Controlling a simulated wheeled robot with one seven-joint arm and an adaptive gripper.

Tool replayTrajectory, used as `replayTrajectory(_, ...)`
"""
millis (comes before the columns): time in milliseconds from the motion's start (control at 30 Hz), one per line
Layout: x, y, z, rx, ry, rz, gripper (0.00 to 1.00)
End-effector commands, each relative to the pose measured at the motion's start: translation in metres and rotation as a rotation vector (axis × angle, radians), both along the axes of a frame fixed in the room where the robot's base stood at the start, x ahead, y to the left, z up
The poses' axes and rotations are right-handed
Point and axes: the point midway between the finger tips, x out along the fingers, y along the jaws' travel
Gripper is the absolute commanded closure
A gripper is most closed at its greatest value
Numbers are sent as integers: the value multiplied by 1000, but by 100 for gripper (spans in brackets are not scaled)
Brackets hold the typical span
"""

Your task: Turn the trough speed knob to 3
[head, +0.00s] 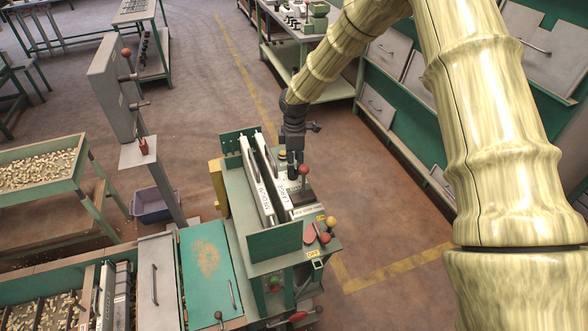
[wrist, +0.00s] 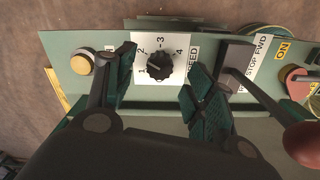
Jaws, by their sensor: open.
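The trough speed knob (wrist: 159,66) is a dark, ridged round knob on a white dial plate (wrist: 140,84) marked SPEED, with 2, 3 and 4 readable around it. A pale mark shows on the knob's left side, towards the low numbers; its exact setting is too small to tell. My gripper (wrist: 160,72) is open, with one green-padded finger left of the knob and the other right of it. I see no contact with the knob. In the head view my gripper (head: 293,174) points down over the machine's panel, and the knob cannot be made out there.
A yellow button (wrist: 81,64) lies left of the dial. A lever with a red ball (wrist: 303,143) stands close to the right finger, beside a STOP FWD label (wrist: 255,62). In the head view, white labelled bars (head: 262,190) stand left of my gripper.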

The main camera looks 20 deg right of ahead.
Motion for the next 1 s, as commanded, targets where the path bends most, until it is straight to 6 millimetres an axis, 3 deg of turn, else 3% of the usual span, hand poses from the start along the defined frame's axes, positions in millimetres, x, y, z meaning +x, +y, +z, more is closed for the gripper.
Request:
replayTrajectory(400, 0, 0, -39, -1, 0, 1, 46)
replayTrajectory(800, 0, 0, -44, 0, -1, 1, 46)
replayTrajectory(1000, 0, 0, -44, 0, -1, 1, 80)
